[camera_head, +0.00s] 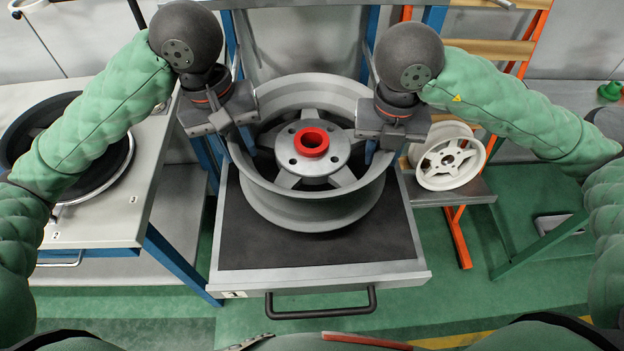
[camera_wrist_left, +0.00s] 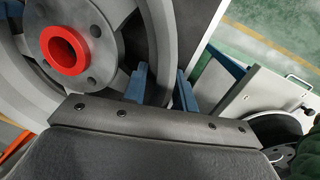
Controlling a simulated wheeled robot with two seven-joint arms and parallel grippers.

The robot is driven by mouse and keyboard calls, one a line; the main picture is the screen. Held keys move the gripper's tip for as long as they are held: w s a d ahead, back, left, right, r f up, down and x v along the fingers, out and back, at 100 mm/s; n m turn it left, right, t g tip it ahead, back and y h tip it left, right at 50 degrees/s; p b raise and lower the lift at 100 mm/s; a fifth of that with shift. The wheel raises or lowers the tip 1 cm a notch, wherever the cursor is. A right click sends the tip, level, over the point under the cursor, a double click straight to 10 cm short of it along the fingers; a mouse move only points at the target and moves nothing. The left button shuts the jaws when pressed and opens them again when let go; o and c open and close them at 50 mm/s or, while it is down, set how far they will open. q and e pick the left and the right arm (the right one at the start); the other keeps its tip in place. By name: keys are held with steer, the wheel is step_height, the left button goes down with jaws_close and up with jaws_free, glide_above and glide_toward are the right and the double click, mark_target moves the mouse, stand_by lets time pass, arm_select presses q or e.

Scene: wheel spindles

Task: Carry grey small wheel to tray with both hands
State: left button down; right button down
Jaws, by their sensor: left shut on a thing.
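My left gripper (camera_head: 246,141) is shut on the wheel's left rim. In the left wrist view its blue fingers (camera_wrist_left: 161,87) are on either side of the wheel's rim (camera_wrist_left: 160,35). My right gripper (camera_head: 378,151) is at the right rim, with one blue finger visible inside it; the other is hidden, so its grip cannot be told.
A white spoked wheel (camera_head: 449,161) stands on a small shelf at the right, beside an orange frame (camera_head: 459,235). At the left, a black round part (camera_head: 95,170) lies on a grey table (camera_head: 110,216). Green floor (camera_head: 380,320) lies in front.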

arm_select(q)
steer(key=shift+a+f, duration=0.1)
steer(key=shift+f, duration=0.05)
arm_select(e)
steer(key=shift+w+f, duration=0.1)
